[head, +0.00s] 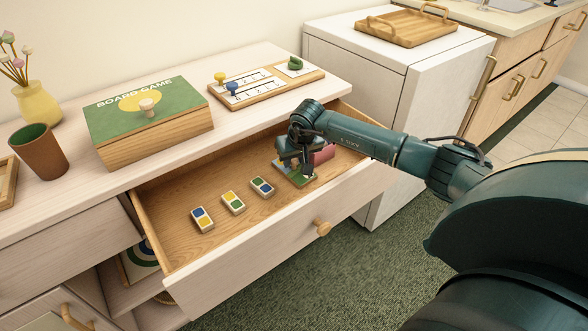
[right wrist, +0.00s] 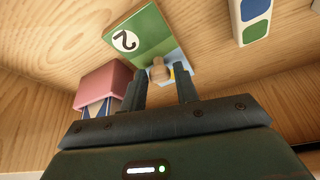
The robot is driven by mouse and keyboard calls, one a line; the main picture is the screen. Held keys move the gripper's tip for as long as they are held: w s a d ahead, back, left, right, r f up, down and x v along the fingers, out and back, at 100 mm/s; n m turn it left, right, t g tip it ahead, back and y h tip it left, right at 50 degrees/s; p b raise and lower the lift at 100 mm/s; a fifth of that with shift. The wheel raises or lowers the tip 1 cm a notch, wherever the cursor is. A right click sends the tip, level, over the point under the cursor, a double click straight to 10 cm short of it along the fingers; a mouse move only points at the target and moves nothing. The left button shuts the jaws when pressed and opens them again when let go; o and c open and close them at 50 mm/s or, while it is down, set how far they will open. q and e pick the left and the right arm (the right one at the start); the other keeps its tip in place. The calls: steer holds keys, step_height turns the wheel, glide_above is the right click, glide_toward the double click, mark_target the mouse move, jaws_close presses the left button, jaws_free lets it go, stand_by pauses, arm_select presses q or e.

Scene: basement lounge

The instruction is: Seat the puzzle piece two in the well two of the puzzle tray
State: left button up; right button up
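Puzzle piece two (right wrist: 150,38) is a green, blue and yellow picture tile with a white disc marked 2 and a wooden knob (right wrist: 158,70). It lies in the open drawer; in the head view its green part (head: 301,180) shows below my right gripper (head: 296,168). My right gripper is open in the right wrist view (right wrist: 161,72), its fingertips on either side of the knob with small gaps. Contact is not clear. No numbered puzzle well is recognisable; a wooden tray edge (head: 6,182) is cut off at far left. My left gripper is out of view.
The drawer (head: 160,225) also holds three domino-like tiles (head: 233,202) and a pink box (head: 324,154) beside the piece. On the dresser stand a board game box (head: 150,130), a peg board (head: 245,97), a brown cup (head: 40,150) and a yellow vase (head: 37,104).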

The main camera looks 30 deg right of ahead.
jaws_close()
